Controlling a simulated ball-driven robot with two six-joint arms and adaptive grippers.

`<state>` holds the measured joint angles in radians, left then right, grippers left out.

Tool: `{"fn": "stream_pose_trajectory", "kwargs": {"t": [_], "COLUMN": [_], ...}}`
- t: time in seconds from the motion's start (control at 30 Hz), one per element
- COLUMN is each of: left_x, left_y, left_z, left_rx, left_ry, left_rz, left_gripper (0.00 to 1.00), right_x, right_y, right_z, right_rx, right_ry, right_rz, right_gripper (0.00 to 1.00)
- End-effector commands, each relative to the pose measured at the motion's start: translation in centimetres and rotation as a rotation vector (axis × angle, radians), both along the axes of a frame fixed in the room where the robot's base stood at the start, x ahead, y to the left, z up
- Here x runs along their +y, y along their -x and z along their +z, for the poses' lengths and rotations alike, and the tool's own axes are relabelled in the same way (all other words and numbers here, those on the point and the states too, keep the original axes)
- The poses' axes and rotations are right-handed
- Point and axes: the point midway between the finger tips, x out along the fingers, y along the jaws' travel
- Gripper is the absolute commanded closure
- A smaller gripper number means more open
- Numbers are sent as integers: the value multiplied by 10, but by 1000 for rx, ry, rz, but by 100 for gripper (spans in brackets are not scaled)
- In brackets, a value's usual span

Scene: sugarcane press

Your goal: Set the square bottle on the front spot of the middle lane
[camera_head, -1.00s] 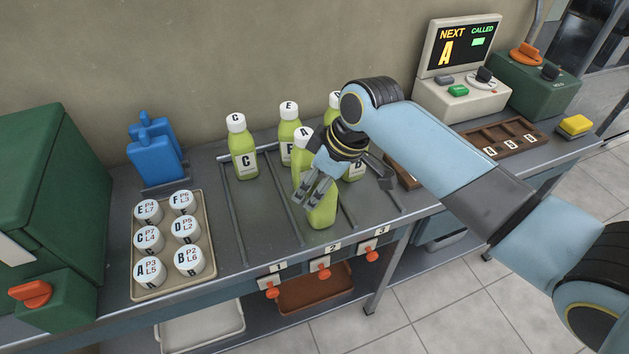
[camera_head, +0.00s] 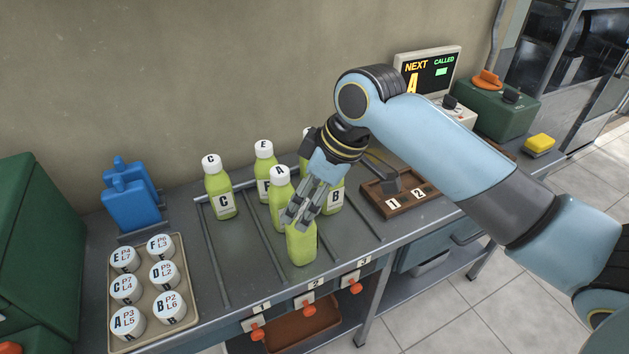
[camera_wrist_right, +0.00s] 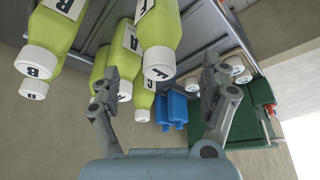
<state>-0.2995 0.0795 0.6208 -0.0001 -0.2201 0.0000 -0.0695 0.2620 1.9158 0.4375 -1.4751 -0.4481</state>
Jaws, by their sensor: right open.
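A green bottle with a squarish body (camera_head: 301,243) stands upright at the front of the middle lane, behind the "2" tag. My right gripper (camera_head: 297,217) is open over its upper part and hides its cap and label in the head view. In the right wrist view a white-capped green bottle (camera_wrist_right: 157,40) shows between and beyond the open fingers (camera_wrist_right: 155,98); contact with it cannot be told. Bottle A (camera_head: 281,200) stands behind in the same lane, and bottle E (camera_head: 264,151) further back. My left gripper is not in view.
Bottle C (camera_head: 220,190) stands in the left lane; bottle B (camera_head: 335,197) and another, partly hidden, stand to the right. Thin rails (camera_head: 215,262) divide the lanes. A tray (camera_head: 180,262) of lettered caps lies left, a brown numbered rack (camera_head: 392,205) right.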

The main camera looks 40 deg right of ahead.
Motion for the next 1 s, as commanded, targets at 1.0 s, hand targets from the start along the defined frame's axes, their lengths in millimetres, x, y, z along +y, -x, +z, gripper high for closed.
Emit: {"fn": "stream_pose_trajectory", "kwargs": {"t": [1.0], "left_x": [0], "left_y": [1], "left_z": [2], "left_rx": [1], "left_ry": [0], "left_rz": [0], "left_gripper": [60], "right_x": [-1], "right_y": [35], "right_z": [30], "right_rx": [16], "right_ry": [9], "right_rz": [-43], "right_gripper": [20]}}
